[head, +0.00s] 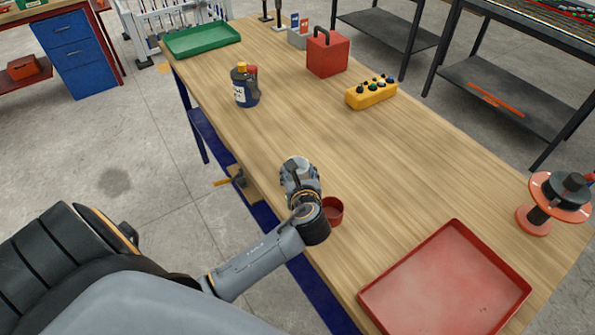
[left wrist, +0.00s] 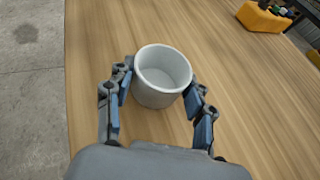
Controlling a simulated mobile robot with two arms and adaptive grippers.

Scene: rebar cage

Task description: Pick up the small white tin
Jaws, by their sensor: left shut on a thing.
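The small white tin (left wrist: 163,76) is an open, empty round cup in the left wrist view, between the two fingers of my left gripper (left wrist: 158,92). The fingers press on its sides, one on each side, and its open mouth shows. In the head view my left gripper (head: 300,172) is over the near left edge of the wooden table, and its own body hides most of the tin. I cannot tell whether the tin rests on the table or is just above it. My right gripper is not in view.
A small red cup (head: 334,210) stands close beside my left wrist on the wooden table (head: 400,170). A red tray (head: 447,285) lies at the near right. A dark bottle (head: 244,88), a yellow button box (head: 371,92) and a red box (head: 327,55) stand farther back. The middle is clear.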

